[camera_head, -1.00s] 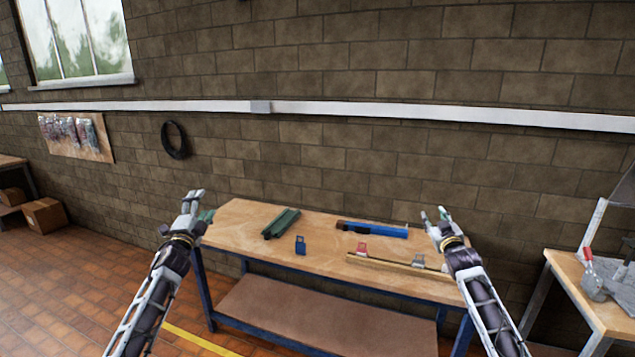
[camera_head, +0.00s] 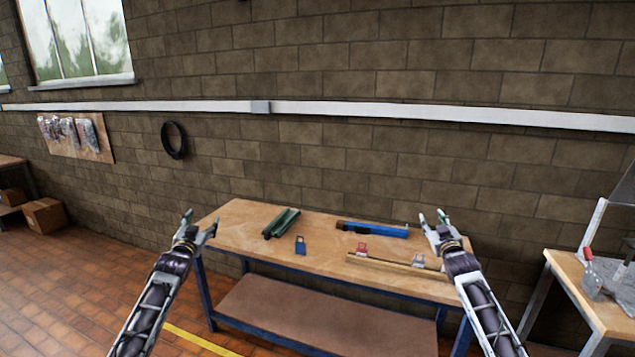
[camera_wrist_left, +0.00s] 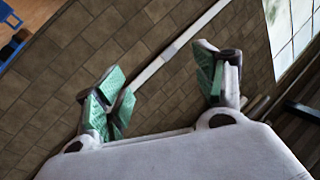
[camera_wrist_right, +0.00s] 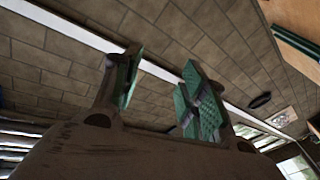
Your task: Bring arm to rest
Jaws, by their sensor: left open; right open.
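My left gripper (camera_head: 200,222) is raised in front of the bench's left end, fingers apart and empty. In the left wrist view its green-padded fingers (camera_wrist_left: 165,95) are spread with only wall between them. My right gripper (camera_head: 432,220) is raised at the bench's right end, also open and empty. In the right wrist view its green-padded fingers (camera_wrist_right: 158,88) stand apart with wall behind. Neither gripper visibly touches anything.
The wooden bench (camera_head: 240,235) holds a green channel piece (camera_head: 281,223), a small blue block (camera_head: 300,245), a blue tool (camera_head: 372,229) and a wooden strip (camera_head: 395,265) with a red clip (camera_head: 362,248). A second table (camera_head: 590,290) stands at right.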

